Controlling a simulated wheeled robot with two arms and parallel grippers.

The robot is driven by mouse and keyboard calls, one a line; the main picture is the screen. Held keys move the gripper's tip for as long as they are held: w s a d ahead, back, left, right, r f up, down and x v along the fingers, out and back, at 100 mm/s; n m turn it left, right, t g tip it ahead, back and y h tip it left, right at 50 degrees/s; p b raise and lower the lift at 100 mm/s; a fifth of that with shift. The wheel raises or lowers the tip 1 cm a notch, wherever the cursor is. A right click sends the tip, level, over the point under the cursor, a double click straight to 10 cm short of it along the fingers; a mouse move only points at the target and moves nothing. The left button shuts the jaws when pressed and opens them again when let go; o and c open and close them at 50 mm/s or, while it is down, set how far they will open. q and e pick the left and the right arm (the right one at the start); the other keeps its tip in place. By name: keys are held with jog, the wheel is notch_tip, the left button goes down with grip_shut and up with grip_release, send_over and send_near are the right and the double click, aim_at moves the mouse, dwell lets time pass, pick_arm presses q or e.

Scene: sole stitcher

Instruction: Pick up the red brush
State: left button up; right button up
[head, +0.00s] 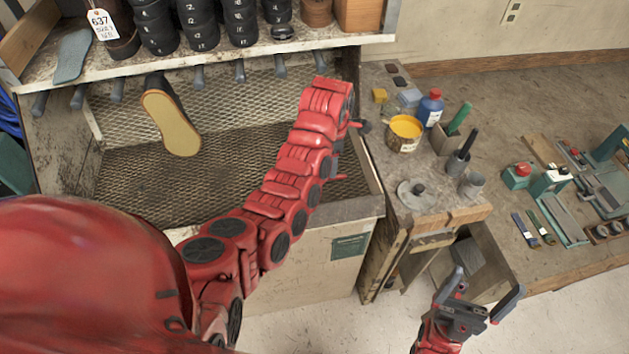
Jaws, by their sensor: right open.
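I cannot clearly make out a red brush in the head view. A small red piece (340,177) sticks out beside my left arm, and I cannot tell what it is. My left arm reaches across the mesh-lined bin, and its gripper is mostly hidden behind the arm. A dark piece shows by the arm's far end, but its jaw state is unclear. My right gripper (490,282) is open and empty at the bottom right, in front of an open drawer (481,258).
The right workbench (535,106) holds a yellow pot (404,132), a blue bottle with a red cap (429,108), a cup with a green-handled tool (447,138) and several tools. Shoe forms crowd the shelf (237,51).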

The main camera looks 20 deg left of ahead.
pick_arm(q)
notch_tip(320, 180, down, 4)
jog(key=shift+w+r+p, duration=0.15)
jog(key=shift+p, duration=0.9)
jog(key=shift+f, duration=0.25)
jog(key=shift+d+f, duration=0.1)
jog(key=shift+f, duration=0.3)
jog(key=shift+c, duration=0.2)
